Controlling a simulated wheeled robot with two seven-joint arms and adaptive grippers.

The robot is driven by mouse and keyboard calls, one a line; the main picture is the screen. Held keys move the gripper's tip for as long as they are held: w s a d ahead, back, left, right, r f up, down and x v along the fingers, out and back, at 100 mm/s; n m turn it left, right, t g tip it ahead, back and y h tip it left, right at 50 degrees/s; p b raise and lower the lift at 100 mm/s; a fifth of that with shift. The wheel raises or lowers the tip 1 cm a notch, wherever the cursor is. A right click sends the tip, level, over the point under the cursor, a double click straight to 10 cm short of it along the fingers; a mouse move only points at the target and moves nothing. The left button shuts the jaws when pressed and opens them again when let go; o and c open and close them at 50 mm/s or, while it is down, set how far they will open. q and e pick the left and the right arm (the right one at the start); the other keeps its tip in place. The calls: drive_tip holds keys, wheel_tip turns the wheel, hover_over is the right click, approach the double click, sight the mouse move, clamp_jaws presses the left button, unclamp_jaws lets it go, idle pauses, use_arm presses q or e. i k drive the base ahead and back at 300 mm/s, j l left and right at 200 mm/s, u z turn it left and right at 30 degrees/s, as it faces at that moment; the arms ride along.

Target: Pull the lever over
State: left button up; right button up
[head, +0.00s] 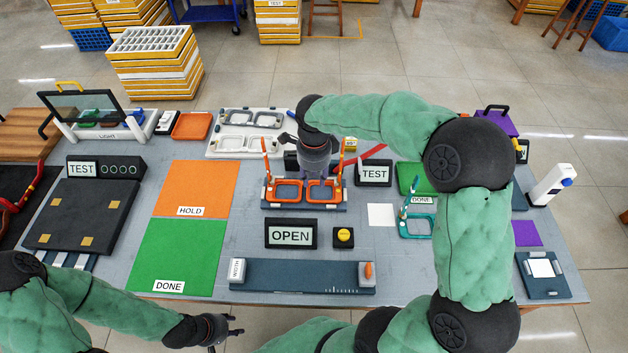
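A red bar (373,153), which looks like the lever, slants up to the right behind the TEST sign; its left end is hidden behind my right gripper. An orange eyeglass frame (286,190) lies on a dark fixture (304,206) at the table's middle, its temples standing up. My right gripper (318,176) points down over the back of this frame, close to the bar's left end. Its fingertips are hard to make out, and I cannot tell whether it touches anything. My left gripper (236,327) is low at the front edge, empty, with its fingers apart.
An OPEN sign (291,234) and a yellow button (344,235) stand in front of the fixture. A TEST sign (374,173) is to its right. A width gauge (300,277) lies along the front. The orange HOLD mat (197,185) and green DONE mat (178,250) are bare.

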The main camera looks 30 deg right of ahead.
sight(358, 160)
drive_tip(key=k+j, duration=0.8)
